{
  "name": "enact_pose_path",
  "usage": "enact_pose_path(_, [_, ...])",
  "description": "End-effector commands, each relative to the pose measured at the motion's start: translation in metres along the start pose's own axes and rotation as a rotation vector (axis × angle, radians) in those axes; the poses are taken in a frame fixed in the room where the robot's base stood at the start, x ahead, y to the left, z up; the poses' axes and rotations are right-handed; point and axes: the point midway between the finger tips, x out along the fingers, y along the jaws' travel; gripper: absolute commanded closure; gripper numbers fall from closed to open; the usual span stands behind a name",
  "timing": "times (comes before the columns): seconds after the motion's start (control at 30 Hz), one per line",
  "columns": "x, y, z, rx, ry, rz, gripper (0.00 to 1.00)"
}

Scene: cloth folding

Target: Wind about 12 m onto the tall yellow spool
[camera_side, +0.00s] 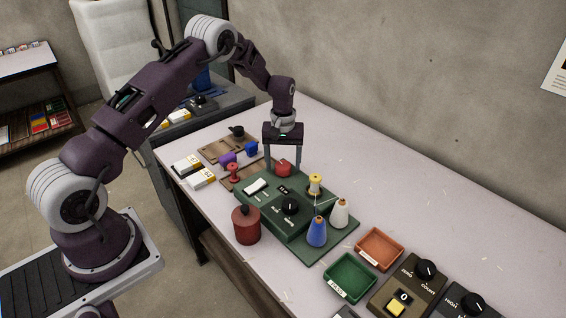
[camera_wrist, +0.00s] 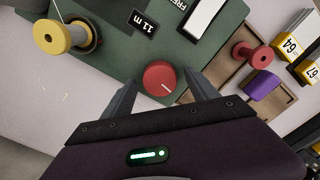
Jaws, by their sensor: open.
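The yellow spool (camera_side: 315,185) stands on the green winding machine (camera_side: 262,211). A small display (camera_wrist: 143,22) on the machine appears to read 11 m. A white switch (camera_wrist: 205,14) lies beyond the knob.
A blue cone (camera_side: 317,232) and a white cone (camera_side: 340,214) stand by the spool. A red canister (camera_side: 246,225) is in front. Green (camera_side: 349,278) and orange (camera_side: 379,249) trays and dark control boxes (camera_side: 408,284) are at right. A red spool (camera_side: 234,173) stands at left. The back right table is clear.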

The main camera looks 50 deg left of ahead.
Motion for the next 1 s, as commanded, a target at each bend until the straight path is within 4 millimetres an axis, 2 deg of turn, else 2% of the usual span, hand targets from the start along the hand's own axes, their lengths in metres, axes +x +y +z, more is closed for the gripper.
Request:
enact_pose_path(0.23, [0.0021,0.0001,-0.0004,0.001,0.001,0.001,0.32])
enact_pose_path(0.27, [0.0021,0.0001,-0.0004,0.001,0.001,0.001,0.36])
enact_pose_path(0.57, [0.0018,0.0000,-0.0004,0.002,0.001,0.001,0.94])
enact_pose_path(0.8, [0.0020,0.0000,0.0001,0.158,0.000,0.000,0.94])
enact_pose_path(1.0, [0.0020,0.0000,0.0004,0.164,-0.001,0.000,0.94])
